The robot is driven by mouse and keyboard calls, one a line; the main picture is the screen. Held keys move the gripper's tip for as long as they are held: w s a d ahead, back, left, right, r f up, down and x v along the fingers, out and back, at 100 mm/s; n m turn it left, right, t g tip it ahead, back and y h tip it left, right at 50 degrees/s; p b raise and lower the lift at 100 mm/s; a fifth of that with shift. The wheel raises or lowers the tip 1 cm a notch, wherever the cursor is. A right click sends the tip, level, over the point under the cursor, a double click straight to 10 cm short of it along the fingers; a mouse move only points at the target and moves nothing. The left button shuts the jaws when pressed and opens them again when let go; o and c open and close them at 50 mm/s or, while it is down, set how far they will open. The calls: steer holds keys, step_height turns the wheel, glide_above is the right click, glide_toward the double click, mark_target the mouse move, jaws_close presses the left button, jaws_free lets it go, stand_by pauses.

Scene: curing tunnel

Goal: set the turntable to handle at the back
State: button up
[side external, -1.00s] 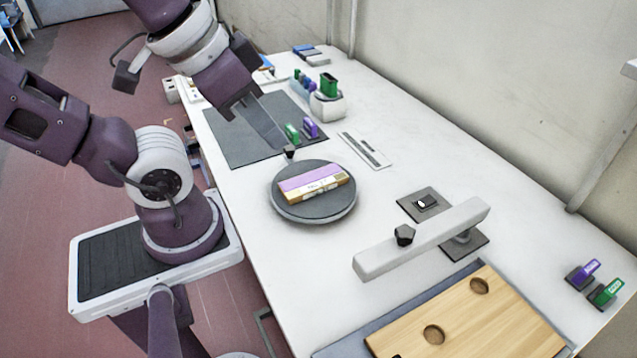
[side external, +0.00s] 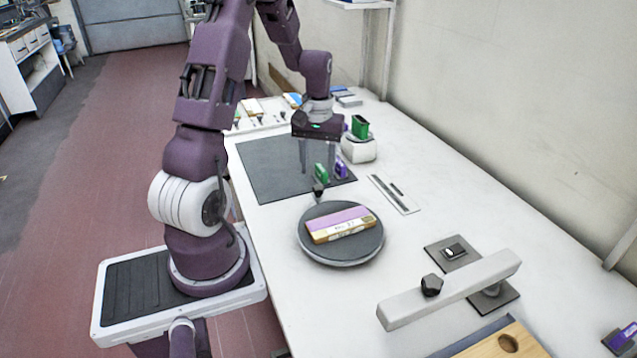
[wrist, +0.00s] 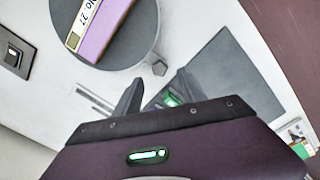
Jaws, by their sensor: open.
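The turntable (side external: 345,253) is a round dark grey disc with a pale rim on the white bench. It also shows at the top of the wrist view (wrist: 146,52). Its handle (side external: 319,192), a small dark knob, sticks out at the disc's far edge, slightly left of centre; the wrist view shows it at the rim (wrist: 159,68). A purple-topped box labelled "No. 27" (side external: 341,222) lies on the disc. My gripper (side external: 320,173) is open and empty, its fingers pointing down above the bench beyond the handle, apart from it.
A dark mat (side external: 265,170) lies behind the turntable, with green (side external: 321,172) and purple (side external: 341,170) tags near its edge. A white holder (side external: 359,149) stands behind. A white bar with a black knob (side external: 431,285) spans the front right.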

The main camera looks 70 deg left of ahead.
mark_target(318, 187)
step_height(318, 187, down, 5)
steer(key=shift+f, duration=0.2)
steer(key=shift+c, duration=0.2)
jaws_close()
steer(key=shift+r, duration=0.1)
stand_by(1.1)
